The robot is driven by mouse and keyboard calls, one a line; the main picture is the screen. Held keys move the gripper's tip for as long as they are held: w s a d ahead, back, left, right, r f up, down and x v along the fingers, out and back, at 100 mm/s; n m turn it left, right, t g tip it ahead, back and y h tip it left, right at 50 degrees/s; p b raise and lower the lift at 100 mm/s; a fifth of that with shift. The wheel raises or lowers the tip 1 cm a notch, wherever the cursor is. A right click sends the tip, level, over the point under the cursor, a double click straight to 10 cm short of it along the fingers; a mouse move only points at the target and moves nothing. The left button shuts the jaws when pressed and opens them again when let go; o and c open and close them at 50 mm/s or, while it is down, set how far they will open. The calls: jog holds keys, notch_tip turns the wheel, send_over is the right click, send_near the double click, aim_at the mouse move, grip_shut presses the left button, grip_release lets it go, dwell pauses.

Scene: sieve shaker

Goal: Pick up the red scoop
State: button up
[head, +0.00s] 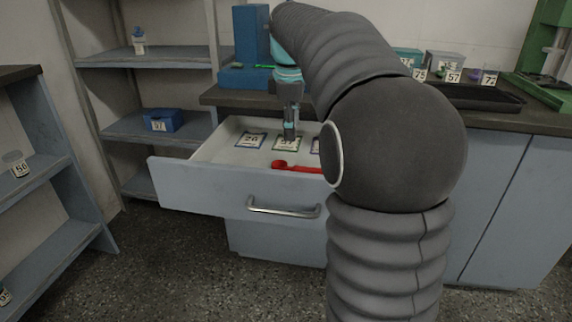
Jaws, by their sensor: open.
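The red scoop (297,168) lies in the open drawer (222,182), near its front wall. Its bowl end is at the left, and its right end is hidden behind my arm. My gripper (290,138) points down over the drawer, behind the scoop and apart from it in the picture. It is open, and I see nothing held in it. Its exact height above the drawer floor is hard to tell.
Labelled cards (250,140) lie on the drawer floor. A blue device (250,45) and a black tray (470,97) stand on the counter (225,97). Shelves (155,58) at the left hold a blue box (163,119). My arm hides the drawer's right part.

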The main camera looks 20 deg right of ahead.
jog(key=b, duration=0.2)
send_over(294, 168)
jog(key=f, duration=0.8)
jog(key=shift+s+a+f, duration=0.2)
jog(key=shift+s+f, duration=0.15)
jog(key=shift+s, duration=0.05)
jog(key=f, duration=0.3)
jog(key=w+d+f, duration=0.1)
jog(key=shift+f, duration=0.4)
grip_shut()
